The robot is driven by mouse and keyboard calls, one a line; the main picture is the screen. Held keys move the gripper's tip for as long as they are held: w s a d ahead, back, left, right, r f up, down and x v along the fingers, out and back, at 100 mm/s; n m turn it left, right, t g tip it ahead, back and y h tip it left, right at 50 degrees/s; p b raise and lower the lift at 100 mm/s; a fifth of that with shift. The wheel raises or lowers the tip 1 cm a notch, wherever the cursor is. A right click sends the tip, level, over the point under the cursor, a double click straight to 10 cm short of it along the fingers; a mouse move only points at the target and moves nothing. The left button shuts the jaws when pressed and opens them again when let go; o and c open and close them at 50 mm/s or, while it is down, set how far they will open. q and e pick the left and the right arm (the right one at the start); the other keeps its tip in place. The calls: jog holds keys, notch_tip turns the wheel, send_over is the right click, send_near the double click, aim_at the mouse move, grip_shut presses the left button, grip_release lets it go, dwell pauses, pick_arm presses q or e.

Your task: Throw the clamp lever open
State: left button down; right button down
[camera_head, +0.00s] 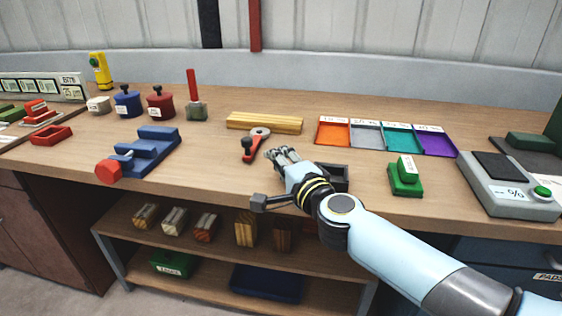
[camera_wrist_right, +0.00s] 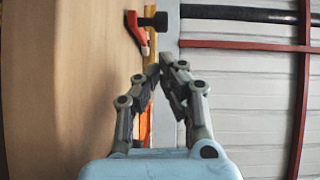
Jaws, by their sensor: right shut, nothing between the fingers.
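A red lever-like part (camera_wrist_right: 136,28) shows near the top of the right wrist view, beyond the fingertips. My right gripper (camera_head: 281,153) is just to the right of the grey and red lever, low over the bench. It is shut and empty, and its fingertips (camera_wrist_right: 163,62) come together in the wrist view. I see no contact with the lever. My left gripper is not in view.
A wooden bar (camera_head: 264,123) lies behind the lever. A blue vise-like fixture with a red knob (camera_head: 108,171) stands to the left. Coloured trays (camera_head: 333,132), a green stamp-like block (camera_head: 405,181) and a scale (camera_head: 515,197) are to the right. Bench between fixture and lever is clear.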

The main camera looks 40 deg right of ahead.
jog(key=w, duration=0.3)
jog(key=w+d, duration=0.1)
jog(key=w, duration=0.1)
jog(key=shift+w+d+f+b, duration=0.1)
jog(key=shift+w+b, duration=0.2)
jog(key=shift+w, duration=0.1)
